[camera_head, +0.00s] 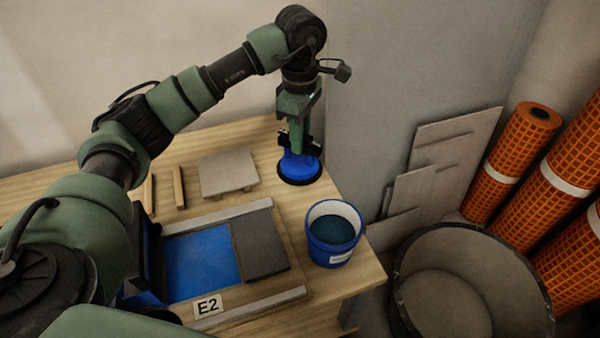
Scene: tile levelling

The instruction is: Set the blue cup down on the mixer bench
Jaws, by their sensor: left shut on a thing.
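The blue cup (299,168) is a blue suction-cup shape with a black rim at its base. My left gripper (297,144) is shut on its top, with the gripper pointing down and the cup upright. The cup is over the back right part of the wooden bench (234,140), close to its right edge. I cannot tell whether the black rim touches the wood or hangs just above it. My right gripper is not in view.
A blue bucket (333,252) with dark contents stands on the bench in front of the cup. A grey tile (228,172) lies to the left. A blue area beside a dark tile (260,244) is nearer, by an E2 label (208,305). A large round tub (440,300) stands right.

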